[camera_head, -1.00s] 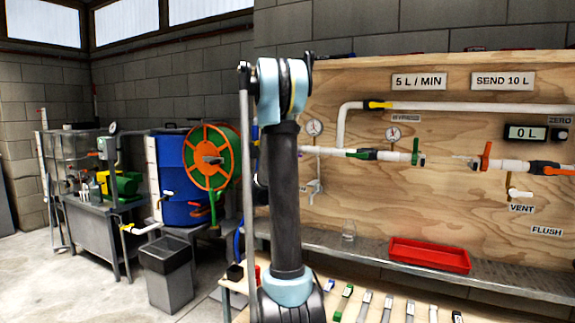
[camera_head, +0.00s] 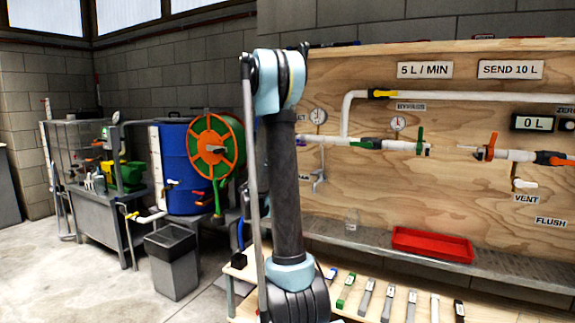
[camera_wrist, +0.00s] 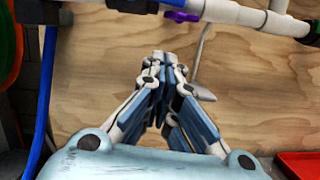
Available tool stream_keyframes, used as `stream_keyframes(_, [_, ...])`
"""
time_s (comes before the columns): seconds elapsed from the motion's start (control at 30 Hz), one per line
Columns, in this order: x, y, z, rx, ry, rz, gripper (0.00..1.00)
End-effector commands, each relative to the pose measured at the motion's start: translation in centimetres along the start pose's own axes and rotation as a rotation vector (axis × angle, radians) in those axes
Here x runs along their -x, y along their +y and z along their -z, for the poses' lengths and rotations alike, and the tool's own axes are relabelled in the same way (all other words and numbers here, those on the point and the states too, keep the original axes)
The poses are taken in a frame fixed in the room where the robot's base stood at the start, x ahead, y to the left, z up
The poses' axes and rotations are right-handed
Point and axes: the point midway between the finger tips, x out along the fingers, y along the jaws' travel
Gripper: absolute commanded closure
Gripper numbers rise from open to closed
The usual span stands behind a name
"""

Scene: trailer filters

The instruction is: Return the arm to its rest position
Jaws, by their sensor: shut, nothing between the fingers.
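My arm (camera_head: 285,190) stands upright in the middle of the head view, its elbow at the top. My gripper is not seen in the head view. In the wrist view my gripper (camera_wrist: 160,62) is shut and empty, its fingers together in front of the plywood panel (camera_wrist: 110,60). A white pipe with a purple valve handle (camera_wrist: 181,16) runs across the top of the wrist view, beyond the fingertips. I cannot tell the exact gap between them.
The panel (camera_head: 400,200) carries pipes, gauges and valves on the right. A red tray (camera_head: 432,244) and a glass (camera_head: 352,218) stand on the metal shelf. Several tools lie on the bench below. A blue barrel (camera_head: 180,165), hose reel and bin (camera_head: 171,262) are left. Floor is clear front left.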

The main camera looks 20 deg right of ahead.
Motion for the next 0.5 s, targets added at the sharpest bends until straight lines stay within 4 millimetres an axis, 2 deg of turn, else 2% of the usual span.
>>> stream_keyframes(0.1, [1.4, 0.1, 0.0, -0.001, 0.0, -0.002, 1.0])
stream_keyframes(0.27, [2.2, -0.2, -0.1, -0.01, 0.005, 0.003, 1.0])
stream_keyframes(0.37, [2.5, -1.0, -0.2, -0.057, 0.03, 0.023, 1.0])
stream_keyframes(0.5, [3.3, -3.5, -0.3, -0.203, 0.104, 0.088, 1.0])
